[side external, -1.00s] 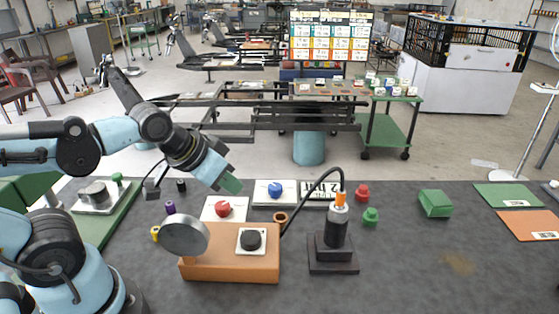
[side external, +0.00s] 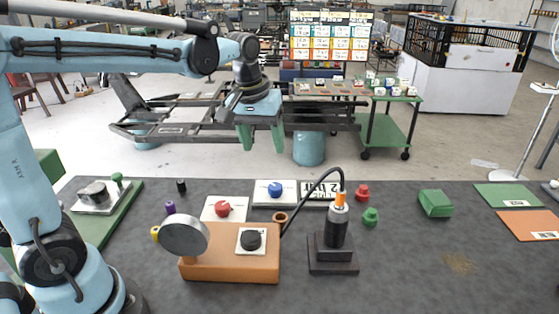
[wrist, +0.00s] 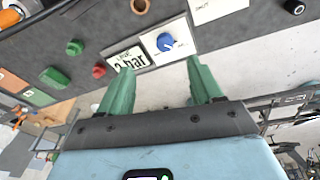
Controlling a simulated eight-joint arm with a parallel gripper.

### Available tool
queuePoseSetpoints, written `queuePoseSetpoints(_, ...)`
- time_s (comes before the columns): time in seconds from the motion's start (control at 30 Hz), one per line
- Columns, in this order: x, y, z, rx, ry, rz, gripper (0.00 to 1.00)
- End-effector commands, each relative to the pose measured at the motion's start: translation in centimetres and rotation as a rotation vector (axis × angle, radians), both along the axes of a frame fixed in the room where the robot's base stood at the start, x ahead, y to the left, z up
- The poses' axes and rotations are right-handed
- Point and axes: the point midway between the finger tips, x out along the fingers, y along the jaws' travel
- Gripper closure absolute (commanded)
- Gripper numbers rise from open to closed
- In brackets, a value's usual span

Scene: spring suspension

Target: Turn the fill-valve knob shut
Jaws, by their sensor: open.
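A red knob (side external: 222,209) sits on a white plate (side external: 208,216) in the middle left of the bench. The wrist view cuts off all but a corner of this plate (wrist: 215,9), where the word SHUT shows. A blue knob (side external: 275,190) on another white plate stands behind and right of it; it shows in the wrist view (wrist: 165,42), with a pointer mark. Which knob is the fill valve I cannot read for sure. My gripper (side external: 262,146) is open and empty, pointing down, high above the blue knob's plate. Its green fingers (wrist: 162,72) are spread apart in the wrist view.
A "2 bar" sign (side external: 317,189) adjoins the blue knob's plate. An orange block (side external: 205,269) carries a black knob (side external: 251,240) and a round grey disc (side external: 184,237). A dark post with a curved hose (side external: 336,232) stands right.

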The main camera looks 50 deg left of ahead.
Motion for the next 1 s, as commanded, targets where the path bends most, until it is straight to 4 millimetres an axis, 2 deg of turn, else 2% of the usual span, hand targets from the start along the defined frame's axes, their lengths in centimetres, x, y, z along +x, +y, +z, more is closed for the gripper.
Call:
queuePoseSetpoints(0.1,2.3,0.8,-0.6,-0.019,0.074,0.094,0.35)
queuePoseSetpoints(0.33,4.9,1.8,-2.0,-0.039,0.176,0.227,0.35)
queuePoseSetpoints(0.67,5.4,2.1,-3.7,-0.042,0.204,0.263,0.35)
queuePoseSetpoints(1.0,5.4,2.0,-9.4,-0.042,0.203,0.261,0.35)
